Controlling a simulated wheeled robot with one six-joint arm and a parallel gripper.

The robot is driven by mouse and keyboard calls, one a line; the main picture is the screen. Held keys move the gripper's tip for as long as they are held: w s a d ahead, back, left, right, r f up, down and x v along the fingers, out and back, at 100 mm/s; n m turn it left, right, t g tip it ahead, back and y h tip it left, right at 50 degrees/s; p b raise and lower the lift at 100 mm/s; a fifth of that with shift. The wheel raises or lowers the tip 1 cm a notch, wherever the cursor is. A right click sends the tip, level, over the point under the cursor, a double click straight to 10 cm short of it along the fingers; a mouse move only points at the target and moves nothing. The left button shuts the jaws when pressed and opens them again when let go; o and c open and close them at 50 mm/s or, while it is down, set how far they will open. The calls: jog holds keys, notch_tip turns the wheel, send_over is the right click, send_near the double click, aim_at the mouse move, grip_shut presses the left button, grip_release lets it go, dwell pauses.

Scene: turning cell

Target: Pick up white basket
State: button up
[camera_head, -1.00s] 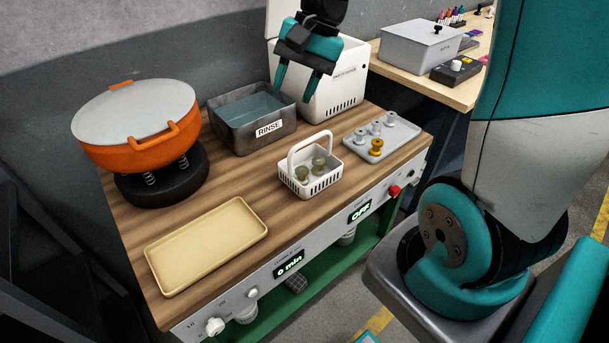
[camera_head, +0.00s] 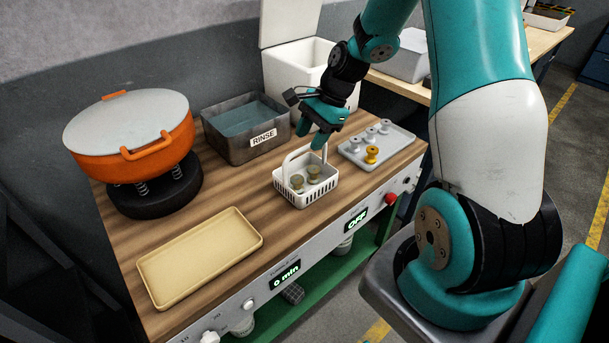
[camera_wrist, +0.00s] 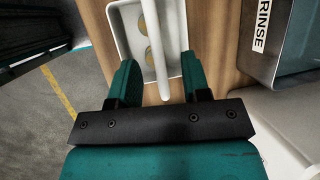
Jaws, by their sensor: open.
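The white basket (camera_head: 305,187) stands upright on the wooden bench top, with its arched handle (camera_head: 299,158) raised. A few dull olive-grey parts (camera_head: 314,173) lie inside it. My gripper (camera_head: 317,140) is open, just above and behind the basket at its right side, close to the handle. In the wrist view the white handle (camera_wrist: 157,50) runs between the two teal fingers of my gripper (camera_wrist: 157,72), with visible gaps on both sides. The basket (camera_wrist: 121,40) lies beyond the fingertips there. I cannot tell whether any finger touches it.
The rinse tub (camera_head: 262,146) stands behind the basket, and a grey tray (camera_head: 400,155) with several spools is to its right. A cream tray (camera_head: 165,290) lies front left. An orange pot (camera_head: 150,168) is at far left. Bare wood (camera_head: 235,190) lies left of the basket.

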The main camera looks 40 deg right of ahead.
aim_at(303, 150)
jog(key=shift+p+x, duration=0.7)
jog(key=shift+x, duration=2)
jog(key=shift+s+d, duration=0.1)
jog(key=shift+d, duration=0.05)
grip_shut()
